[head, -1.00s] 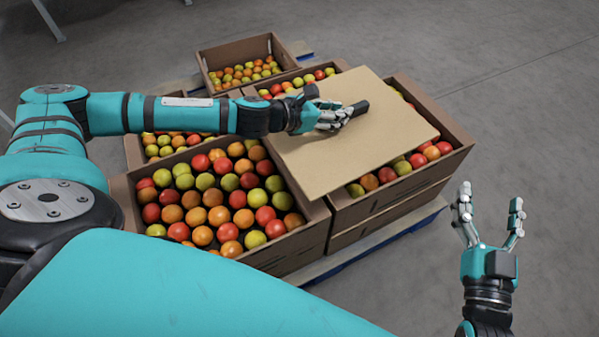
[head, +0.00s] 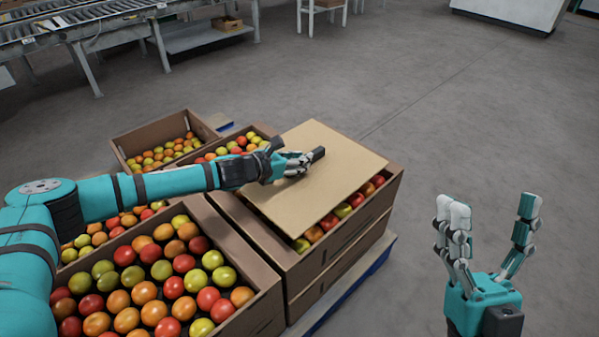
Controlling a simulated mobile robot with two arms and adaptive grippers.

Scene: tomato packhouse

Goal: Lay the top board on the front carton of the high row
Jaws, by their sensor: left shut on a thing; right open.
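The top board (head: 322,165) is a flat tan sheet with a dark handle (head: 318,154) on its upper face. My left gripper (head: 300,163) is shut on that handle. The board lies over the front carton of the high row (head: 345,238), a brown carton of tomatoes. It covers most of the opening; tomatoes show along the near right edge. Whether the board touches the rim all round, I cannot tell. My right gripper (head: 490,225) is open and empty, to the right of the cartons.
An open carton of tomatoes (head: 258,300) stands at the front left, and another (head: 118,143) at the back left. A blue pallet (head: 345,292) shows under the stack. A roller conveyor (head: 85,35) is at the far left. The floor on the right is clear.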

